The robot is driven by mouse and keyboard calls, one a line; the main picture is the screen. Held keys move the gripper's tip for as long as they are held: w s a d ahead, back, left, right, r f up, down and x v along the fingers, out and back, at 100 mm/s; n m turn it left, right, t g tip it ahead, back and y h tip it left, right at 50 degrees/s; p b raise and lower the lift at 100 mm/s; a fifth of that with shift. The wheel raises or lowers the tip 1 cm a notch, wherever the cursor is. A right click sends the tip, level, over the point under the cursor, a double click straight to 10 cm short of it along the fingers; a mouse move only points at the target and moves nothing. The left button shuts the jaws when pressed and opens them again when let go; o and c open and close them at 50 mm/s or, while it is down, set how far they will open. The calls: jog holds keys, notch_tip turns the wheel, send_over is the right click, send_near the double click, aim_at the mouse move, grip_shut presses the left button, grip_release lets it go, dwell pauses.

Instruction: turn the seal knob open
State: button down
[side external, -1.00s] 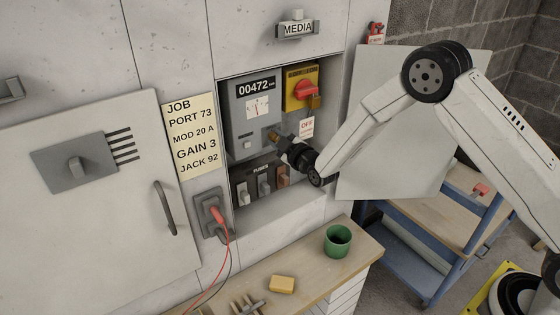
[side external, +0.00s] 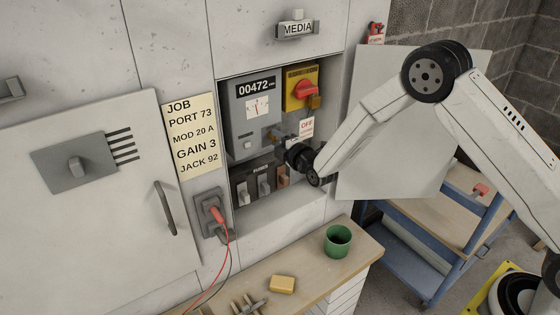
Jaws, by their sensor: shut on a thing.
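The grey meter box (side external: 240,116) sits in the open wall recess, with the counter reading 00472 and a dial on its front. The small seal knob (side external: 270,135) is at the meter's lower right. My gripper (side external: 277,137) reaches in from the right and is shut on the seal knob. Its fingers cover most of the knob, so I cannot tell the knob's angle.
A yellow switch box with a red knob (side external: 305,90) and a brass padlock (side external: 315,102) is just above right. An OFF tag (side external: 306,127) hangs close by. Fuses (side external: 264,184) sit below. The open door panel (side external: 385,165) stands behind my arm.

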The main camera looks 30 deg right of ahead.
dwell(0.3)
jog(key=shift+c, duration=2.1)
grip_release()
jog(key=shift+s, duration=0.1)
jog(key=s, duration=0.7)
jog(key=shift+s+r, duration=0.15)
jog(key=shift+s, duration=0.15)
